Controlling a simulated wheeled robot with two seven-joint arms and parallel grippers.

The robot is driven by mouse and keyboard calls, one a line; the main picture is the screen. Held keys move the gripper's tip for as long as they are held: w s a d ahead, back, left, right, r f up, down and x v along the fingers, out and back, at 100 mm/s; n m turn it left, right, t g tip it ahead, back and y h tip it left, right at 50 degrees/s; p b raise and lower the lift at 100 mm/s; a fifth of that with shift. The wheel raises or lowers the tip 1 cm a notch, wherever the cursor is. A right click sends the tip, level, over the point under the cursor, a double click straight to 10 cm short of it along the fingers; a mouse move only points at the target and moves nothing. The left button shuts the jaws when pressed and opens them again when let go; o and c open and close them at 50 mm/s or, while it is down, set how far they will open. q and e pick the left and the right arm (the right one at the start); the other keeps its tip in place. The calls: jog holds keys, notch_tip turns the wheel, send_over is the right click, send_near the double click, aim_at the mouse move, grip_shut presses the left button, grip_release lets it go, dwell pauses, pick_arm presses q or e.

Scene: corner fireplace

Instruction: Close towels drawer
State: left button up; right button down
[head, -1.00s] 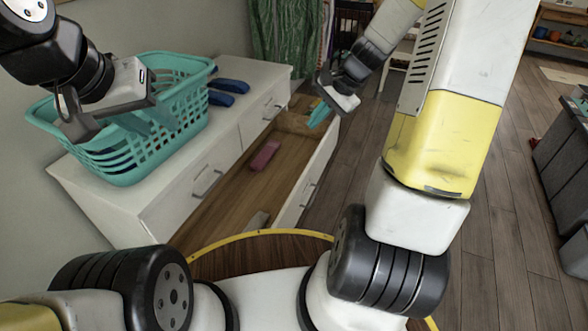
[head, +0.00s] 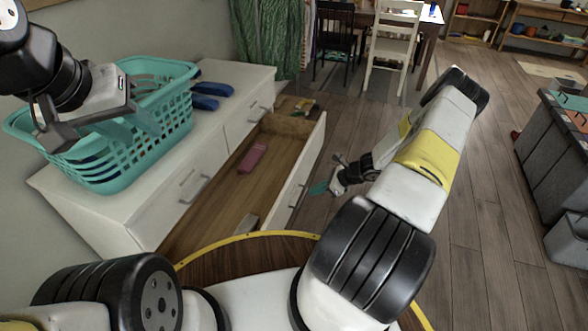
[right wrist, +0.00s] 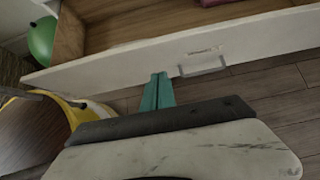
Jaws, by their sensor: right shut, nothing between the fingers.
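The open drawer of the white cabinet shows its wooden inside and white front panel (head: 307,165). In the right wrist view the front panel (right wrist: 120,62) runs across the picture, with a metal handle (right wrist: 203,65) and small unreadable lettering above it. My right gripper (head: 318,188) is outside the drawer, on the floor side of its front. Its teal fingers (right wrist: 157,90) are shut and empty, pointing at the panel just left of the handle; I cannot tell whether they touch it. My left gripper (head: 143,122) is over the teal basket; its opening is unclear.
The teal basket (head: 112,160) stands on the cabinet top (head: 235,75) beside blue items (head: 208,95). A pink item (head: 252,157) lies in the drawer. A yellow-edged round surface (head: 235,262) is near my base. Grey bins (head: 560,140) stand right; floor (head: 480,200) between is clear.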

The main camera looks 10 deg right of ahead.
aim_at(284, 196)
jog(key=shift+w+a+f, duration=0.95)
jog(key=shift+a+f, duration=0.1)
jog(key=shift+a, duration=0.4)
jog(key=shift+w+a+f, duration=0.95)
jog(key=shift+a+f, duration=0.05)
jog(key=shift+a, duration=0.4)
jog(key=shift+w+a+f, duration=0.95)
jog(key=shift+a+f, duration=0.1)
jog(key=shift+a, duration=0.4)
